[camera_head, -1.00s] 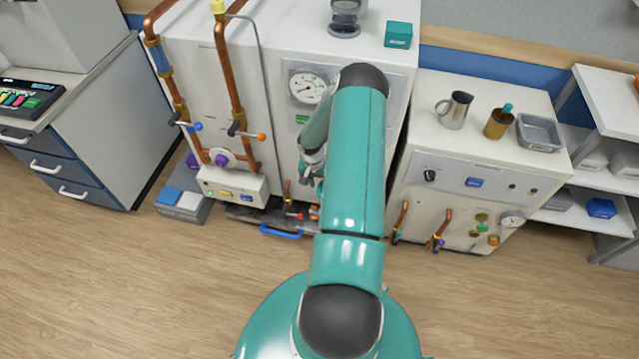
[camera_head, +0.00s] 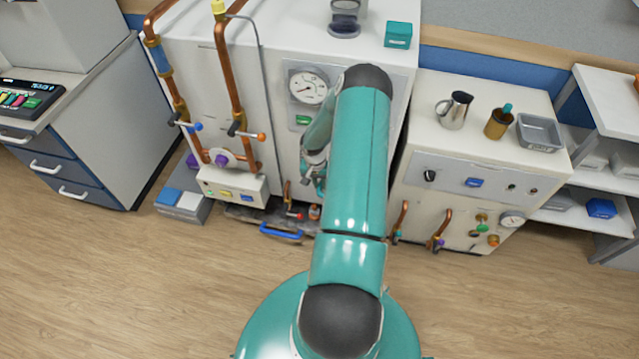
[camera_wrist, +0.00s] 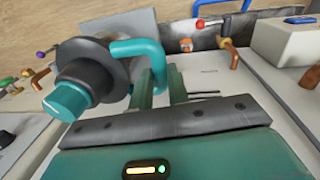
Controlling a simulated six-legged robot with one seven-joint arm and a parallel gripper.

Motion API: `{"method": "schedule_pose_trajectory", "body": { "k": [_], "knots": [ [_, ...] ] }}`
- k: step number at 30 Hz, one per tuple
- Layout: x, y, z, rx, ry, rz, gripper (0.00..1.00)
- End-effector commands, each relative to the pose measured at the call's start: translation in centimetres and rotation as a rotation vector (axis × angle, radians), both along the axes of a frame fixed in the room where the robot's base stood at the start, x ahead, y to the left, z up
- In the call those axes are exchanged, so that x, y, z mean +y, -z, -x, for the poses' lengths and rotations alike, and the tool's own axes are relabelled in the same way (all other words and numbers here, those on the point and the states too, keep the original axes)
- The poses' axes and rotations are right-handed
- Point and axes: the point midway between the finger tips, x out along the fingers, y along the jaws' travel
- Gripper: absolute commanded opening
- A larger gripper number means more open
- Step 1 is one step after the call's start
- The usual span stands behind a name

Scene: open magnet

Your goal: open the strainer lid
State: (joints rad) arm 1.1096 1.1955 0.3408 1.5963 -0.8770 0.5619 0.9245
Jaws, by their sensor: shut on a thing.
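In the wrist view, a dark round lid (camera_wrist: 92,70) with a teal knob at its front stands out from the white cabinet. I take it as the strainer lid. A bent teal handle (camera_wrist: 140,48) reaches from it to my gripper (camera_wrist: 160,76), whose two teal fingers are shut on the handle's end. The contact itself is partly hidden. In the head view, my arm covers the lid and handle, and only part of my wrist shows at the white cabinet's (camera_head: 270,130) front.
A pressure gauge (camera_head: 308,87) sits above my wrist. Copper pipes (camera_head: 229,80) with valves run to the left. A blue handle (camera_head: 281,231) and a red-tipped lever (camera_head: 294,215) are low down. A second cabinet (camera_head: 463,160) stands to the right. The wooden floor (camera_head: 130,290) in front is clear.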

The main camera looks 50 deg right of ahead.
Motion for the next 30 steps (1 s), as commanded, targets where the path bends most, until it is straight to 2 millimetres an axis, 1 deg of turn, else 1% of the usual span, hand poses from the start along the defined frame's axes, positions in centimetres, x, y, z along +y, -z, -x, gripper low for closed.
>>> {"method": "schedule_pose_trajectory", "body": {
  "k": [5, 14, 23, 30],
  "knots": [
    [-0.2, -1.2, 0.4, -0.068, 0.003, -0.029, 0.00],
    [-0.7, -4.2, 1.5, -0.254, 0.008, -0.108, 0.00],
    [-1.5, -7.1, 3.3, -0.468, 0.011, -0.200, 0.00],
    [-2.2, -9.1, 5.1, -0.639, 0.010, -0.274, 0.00]
  ]
}}
